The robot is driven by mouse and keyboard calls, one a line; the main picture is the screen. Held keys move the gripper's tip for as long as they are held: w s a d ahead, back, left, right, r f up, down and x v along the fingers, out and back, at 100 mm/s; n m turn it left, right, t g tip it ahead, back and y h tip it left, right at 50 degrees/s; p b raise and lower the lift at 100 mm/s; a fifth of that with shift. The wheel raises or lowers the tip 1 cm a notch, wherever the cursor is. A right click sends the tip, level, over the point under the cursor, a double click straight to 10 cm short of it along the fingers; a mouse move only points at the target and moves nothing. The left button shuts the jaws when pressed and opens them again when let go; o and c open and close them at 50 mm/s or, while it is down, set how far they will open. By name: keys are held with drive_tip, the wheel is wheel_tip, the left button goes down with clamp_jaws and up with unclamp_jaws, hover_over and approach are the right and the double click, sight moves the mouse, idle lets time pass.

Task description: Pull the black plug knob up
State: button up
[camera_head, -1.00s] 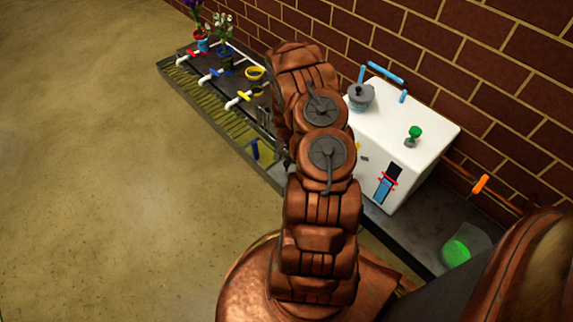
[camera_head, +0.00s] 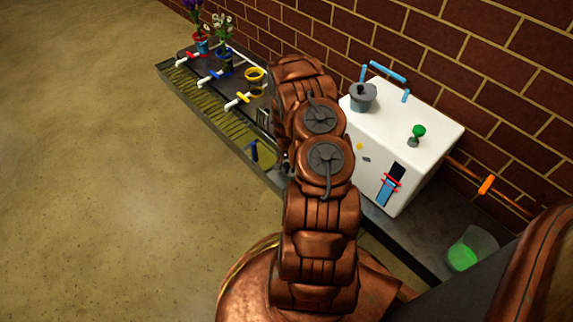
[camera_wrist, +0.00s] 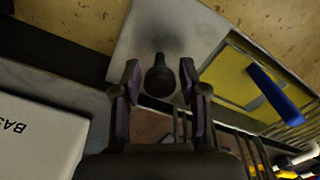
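The black plug knob (camera_wrist: 160,78) stands on a light grey surface in the wrist view, with a rounded top and narrower neck. My gripper (camera_wrist: 160,82) is open, with one finger on each side of the knob. A gap shows between the knob and each finger, so they look apart. In the head view my own arm covers the gripper and the knob.
A white box (camera_head: 420,115) stands right of my arm. Flower pots (camera_head: 223,62) and taps stand at the far left.

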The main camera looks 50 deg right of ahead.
sight(287, 164)
drive_tip(key=c, duration=0.5)
drive_tip(key=shift+r+p, duration=0.75)
drive_tip(key=shift+r, duration=0.85)
drive_tip(key=o, duration=0.9)
drive_tip(key=shift+r, duration=0.1)
wheel_tip(287, 164, up, 9)
drive_tip(key=p, duration=0.3)
